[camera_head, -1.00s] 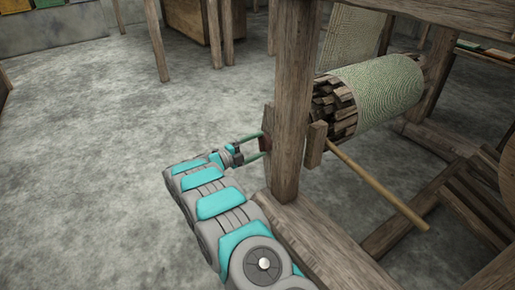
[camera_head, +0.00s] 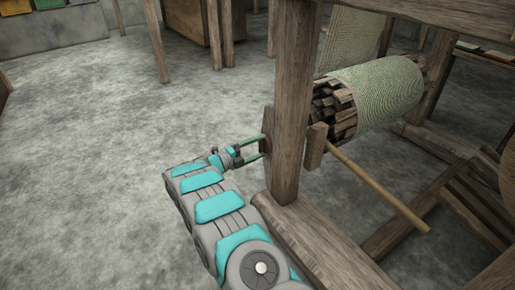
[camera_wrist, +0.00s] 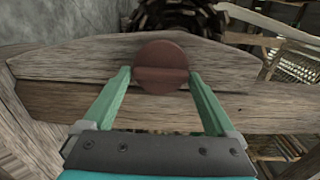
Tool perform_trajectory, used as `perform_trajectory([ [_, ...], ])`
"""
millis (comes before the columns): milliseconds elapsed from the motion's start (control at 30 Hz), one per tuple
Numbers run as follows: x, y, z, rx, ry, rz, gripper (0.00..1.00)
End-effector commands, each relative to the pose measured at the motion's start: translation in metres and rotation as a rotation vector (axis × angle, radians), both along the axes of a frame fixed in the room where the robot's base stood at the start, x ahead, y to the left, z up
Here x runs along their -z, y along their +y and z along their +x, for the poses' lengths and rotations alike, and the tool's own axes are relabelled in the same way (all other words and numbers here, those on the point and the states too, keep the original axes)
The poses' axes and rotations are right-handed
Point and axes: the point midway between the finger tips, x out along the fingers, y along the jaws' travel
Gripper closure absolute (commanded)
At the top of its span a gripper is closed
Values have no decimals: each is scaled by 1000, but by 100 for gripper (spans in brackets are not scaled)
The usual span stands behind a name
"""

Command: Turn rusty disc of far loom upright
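The rusty disc (camera_wrist: 161,66) is a round, reddish-brown piece on the loom's wooden post, with a raised bar across it that runs roughly level in the wrist view. In the head view only a dark red edge of the disc (camera_head: 264,145) shows at the post's left side. My gripper (camera_wrist: 159,76) is open, with one green finger on each side of the disc. Its fingertips reach close to the disc's lower left and lower right edges. I cannot tell whether they touch it. In the head view my gripper (camera_head: 259,148) points at the post from the left.
The loom's upright post (camera_head: 293,95) stands right beside my gripper. Behind it is a roller wound with pale green cloth (camera_head: 385,90), and a long wooden stick (camera_head: 380,185) slants down to the right. The grey floor (camera_head: 90,130) to the left is clear.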

Motion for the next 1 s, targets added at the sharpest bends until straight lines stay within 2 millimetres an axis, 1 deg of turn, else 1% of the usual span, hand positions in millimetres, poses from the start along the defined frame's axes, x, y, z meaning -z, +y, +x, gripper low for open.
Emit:
perform_trajectory([
  [33,1,0,0,0,1,0,4],
  [67,1,0,0,0,1,0,0],
  [367,0,3,-1,-1,0,-1,0],
  [467,-1,11,-7,-2,0,-2,0],
  [700,0,44,-29,-3,2,-1,0],
  [800,0,55,-36,-3,1,0,0],
  [1000,0,65,-44,-1,0,0,0],
])
